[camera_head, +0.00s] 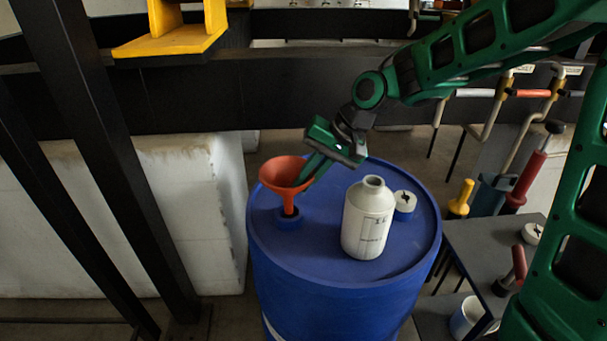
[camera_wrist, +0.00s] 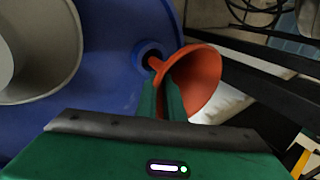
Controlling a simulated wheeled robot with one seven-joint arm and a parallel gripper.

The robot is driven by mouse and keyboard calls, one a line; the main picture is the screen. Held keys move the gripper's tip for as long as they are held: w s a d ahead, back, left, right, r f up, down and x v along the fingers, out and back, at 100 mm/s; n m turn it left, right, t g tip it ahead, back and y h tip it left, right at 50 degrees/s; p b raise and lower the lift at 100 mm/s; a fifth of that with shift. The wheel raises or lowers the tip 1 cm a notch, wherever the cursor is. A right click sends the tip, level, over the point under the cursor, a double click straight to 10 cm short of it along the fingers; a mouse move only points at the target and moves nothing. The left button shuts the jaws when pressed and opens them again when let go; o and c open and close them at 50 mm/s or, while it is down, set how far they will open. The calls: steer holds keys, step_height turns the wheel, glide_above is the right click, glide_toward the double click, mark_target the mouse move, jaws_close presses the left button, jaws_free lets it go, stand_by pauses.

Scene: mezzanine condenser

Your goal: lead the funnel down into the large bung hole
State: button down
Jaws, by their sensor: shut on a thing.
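The orange funnel (camera_head: 284,174) is above the left part of the blue drum (camera_head: 340,290), wide mouth up. Its spout points down at the large bung hole (camera_head: 288,217), a raised blue collar on the drum top. My gripper (camera_head: 305,178) is shut on the funnel's right side. In the wrist view the funnel (camera_wrist: 198,82) lies between my gripper's fingers (camera_wrist: 162,100), and its spout end overlaps the bung hole (camera_wrist: 150,55). The spout tip is at or in the collar's opening; how deep I cannot tell.
A white bottle (camera_head: 367,220) with an open neck stands on the drum, right of the funnel. A white cap on a blue collar (camera_head: 404,203) is behind it. A dark side table (camera_head: 490,255) with tools is at right. Black posts (camera_head: 100,150) stand left.

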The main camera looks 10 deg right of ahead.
steer(key=shift+f, duration=3.25)
steer(key=c, duration=1.8)
jaws_free()
steer(key=v, duration=1)
steer(key=shift+d+r, duration=0.15)
steer(key=shift+r, duration=0.2)
